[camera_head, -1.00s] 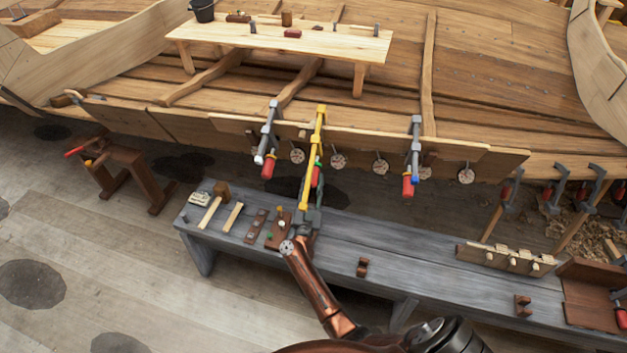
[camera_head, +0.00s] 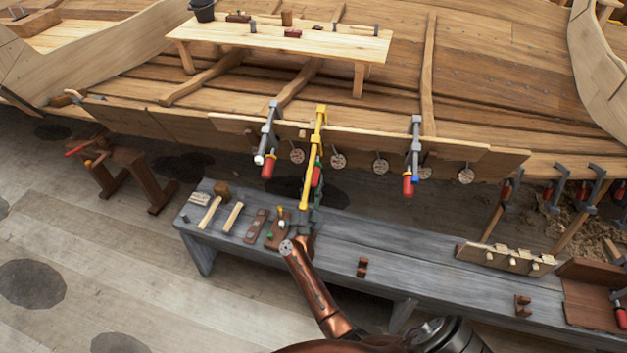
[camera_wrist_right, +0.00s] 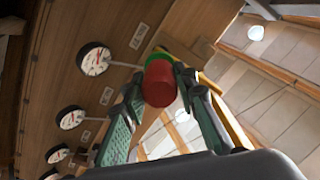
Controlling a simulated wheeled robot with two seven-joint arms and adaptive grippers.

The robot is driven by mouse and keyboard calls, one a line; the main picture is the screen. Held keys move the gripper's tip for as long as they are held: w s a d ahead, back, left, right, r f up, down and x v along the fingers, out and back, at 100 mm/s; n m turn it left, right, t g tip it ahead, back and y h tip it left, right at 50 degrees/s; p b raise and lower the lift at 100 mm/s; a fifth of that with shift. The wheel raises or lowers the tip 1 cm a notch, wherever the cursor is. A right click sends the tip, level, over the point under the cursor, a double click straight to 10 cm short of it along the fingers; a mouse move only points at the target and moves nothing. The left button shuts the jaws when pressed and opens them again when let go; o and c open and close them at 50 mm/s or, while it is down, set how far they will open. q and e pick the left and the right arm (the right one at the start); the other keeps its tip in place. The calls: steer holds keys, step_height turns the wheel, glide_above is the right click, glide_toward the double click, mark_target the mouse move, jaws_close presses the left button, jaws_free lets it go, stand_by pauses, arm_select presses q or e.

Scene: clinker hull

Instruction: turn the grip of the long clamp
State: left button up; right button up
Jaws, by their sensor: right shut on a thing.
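The long clamp (camera_head: 312,160) has a yellow bar and hangs on the plank edge in the middle of the head view, its lower end reaching down over the bench. Its red grip (camera_head: 317,178) is partly hidden behind the bar. In the right wrist view the red grip (camera_wrist_right: 160,84), with a green collar (camera_wrist_right: 159,56) at its far end, sits between the fingers. My right gripper (camera_head: 316,191) comes up from below and is shut on this grip; its green-padded fingers (camera_wrist_right: 157,95) lie on either side. My left gripper is not in view.
Grey clamps with red grips hang on the left (camera_head: 268,140) and right (camera_head: 414,155). Round dials (camera_head: 338,160) line the plank. Below, a grey bench (camera_head: 400,240) holds a mallet (camera_head: 214,204) and wooden blocks. The floor at lower left is mostly clear.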

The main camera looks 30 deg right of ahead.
steer(key=o, duration=1.2)
steer(key=shift+c, duration=0.2)
